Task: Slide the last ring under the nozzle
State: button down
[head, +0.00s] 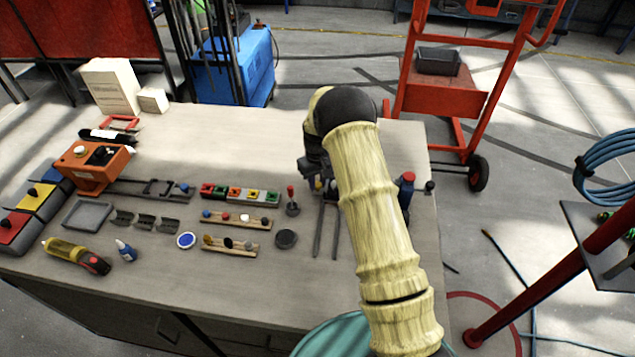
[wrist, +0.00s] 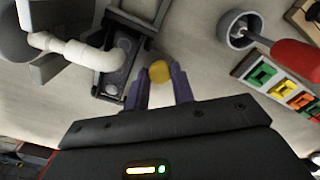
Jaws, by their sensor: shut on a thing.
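My gripper (wrist: 160,92) has its purple fingers shut on a small round yellow knob (wrist: 159,72) in the wrist view. Just left of it lies a dark frame (wrist: 108,84) with grey rounded inserts. A bent white tube (wrist: 88,52), perhaps the nozzle, reaches from the left over the edge of this frame. I cannot tell which part is the ring, or whether the knob is joined to the frame. In the head view my gripper (head: 318,184) is low over the table's right part, and my arm hides much of that area.
Two dark rails (head: 318,232) lie on the table (head: 220,135) in front of my gripper. The back middle of the table is clear.

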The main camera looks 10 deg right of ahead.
jog(key=c, duration=1.5)
grip_release()
jog(key=shift+o, duration=0.2)
jog(key=shift+a, duration=0.1)
jog(key=shift+s, duration=0.1)
jog(key=shift+r, duration=0.1)
jog(key=shift+r+b, duration=0.35)
jog(key=shift+r, duration=0.25)
notch_tip(320, 180, up, 16)
jog(key=b, duration=0.3)
